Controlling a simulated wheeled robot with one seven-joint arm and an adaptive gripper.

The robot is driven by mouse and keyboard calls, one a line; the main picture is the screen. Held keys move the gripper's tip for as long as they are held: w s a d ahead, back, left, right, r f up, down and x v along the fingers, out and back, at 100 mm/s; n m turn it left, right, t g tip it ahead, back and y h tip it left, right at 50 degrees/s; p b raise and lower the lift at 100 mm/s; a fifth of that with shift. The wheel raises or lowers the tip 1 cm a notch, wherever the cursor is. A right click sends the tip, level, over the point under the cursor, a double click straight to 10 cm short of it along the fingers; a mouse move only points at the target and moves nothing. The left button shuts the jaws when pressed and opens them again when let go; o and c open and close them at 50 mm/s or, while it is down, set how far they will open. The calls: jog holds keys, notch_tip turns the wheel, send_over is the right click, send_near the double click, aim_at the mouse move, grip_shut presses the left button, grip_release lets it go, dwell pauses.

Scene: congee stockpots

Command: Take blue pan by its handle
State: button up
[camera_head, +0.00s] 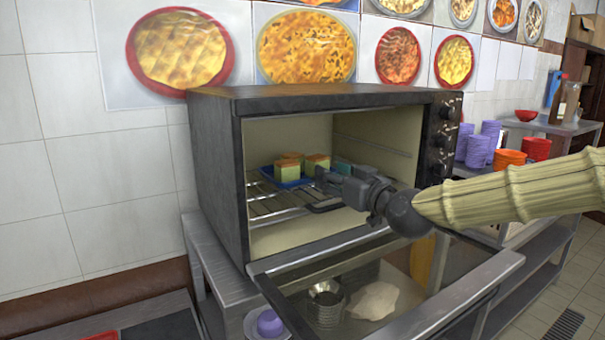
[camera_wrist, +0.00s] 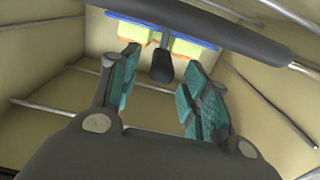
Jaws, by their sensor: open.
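The blue pan (camera_head: 283,184) is on the wire rack inside the open oven, with several orange-topped green and yellow blocks in it. In the wrist view its blue edge (camera_wrist: 205,43) shows at the top, partly hidden by a dark bar. A short dark handle (camera_wrist: 162,66) points from the pan toward my gripper. My gripper (camera_head: 333,177) is inside the oven opening, right of the pan. In the wrist view, my gripper (camera_wrist: 161,90) is open with teal pads on either side of the handle's line. No contact shows; the exact depth is hard to tell.
The wire rack (camera_head: 272,208) has free room in front.

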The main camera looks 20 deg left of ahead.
jog(key=shift+p+x, duration=1.25)
jog(key=shift+x, duration=1.3)
jog(key=shift+f, duration=0.1)
jog(key=shift+c, duration=0.4)
grip_shut()
